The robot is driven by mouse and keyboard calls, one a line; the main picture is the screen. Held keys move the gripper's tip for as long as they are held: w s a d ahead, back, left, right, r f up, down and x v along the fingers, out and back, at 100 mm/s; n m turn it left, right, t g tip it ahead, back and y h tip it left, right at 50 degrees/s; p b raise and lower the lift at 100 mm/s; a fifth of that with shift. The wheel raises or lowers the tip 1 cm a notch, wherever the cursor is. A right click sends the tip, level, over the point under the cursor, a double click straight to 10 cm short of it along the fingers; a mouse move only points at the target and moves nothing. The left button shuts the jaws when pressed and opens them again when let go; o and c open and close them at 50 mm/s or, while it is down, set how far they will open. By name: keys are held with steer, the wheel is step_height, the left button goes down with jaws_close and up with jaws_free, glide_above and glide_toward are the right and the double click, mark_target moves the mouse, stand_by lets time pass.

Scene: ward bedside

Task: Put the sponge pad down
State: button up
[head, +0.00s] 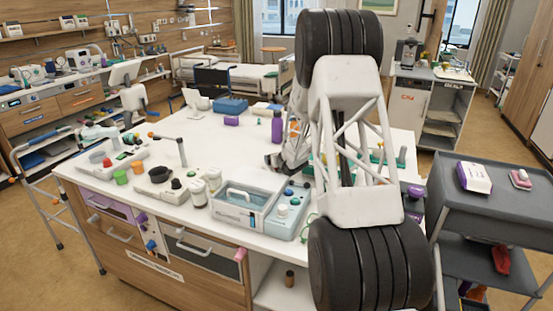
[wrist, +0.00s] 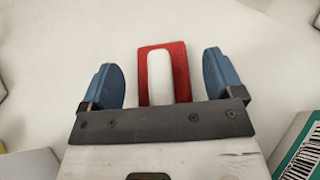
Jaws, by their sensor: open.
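A red pad with a white middle (wrist: 178,62), which looks like the sponge pad, lies on the pale tabletop in the wrist view. My gripper (wrist: 163,82) is open, with one blue finger on each side of the pad. Bare surface shows between the pad and each finger, so neither finger touches it. The pad's near end is hidden behind the dark gripper bar. In the head view my gripper (head: 273,161) is low over the middle of the white table (head: 215,140), partly behind my arm. I cannot make out the pad there.
A purple bottle (head: 277,127) stands just behind my gripper. A purple box (head: 231,121) and a blue case (head: 231,105) are further back. A clear basin (head: 240,208) stands in front. A green-and-white box with a barcode (wrist: 300,152) is at lower right in the wrist view.

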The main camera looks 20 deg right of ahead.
steer(key=shift+r, duration=0.15)
steer(key=shift+v, duration=0.95)
steer(key=shift+s+r, duration=0.15)
steer(key=shift+r, duration=1.1)
steer(key=shift+s+r, duration=0.2)
steer(key=shift+r, duration=1)
steer(key=shift+s+r, duration=0.15)
steer(key=shift+r, duration=1.1)
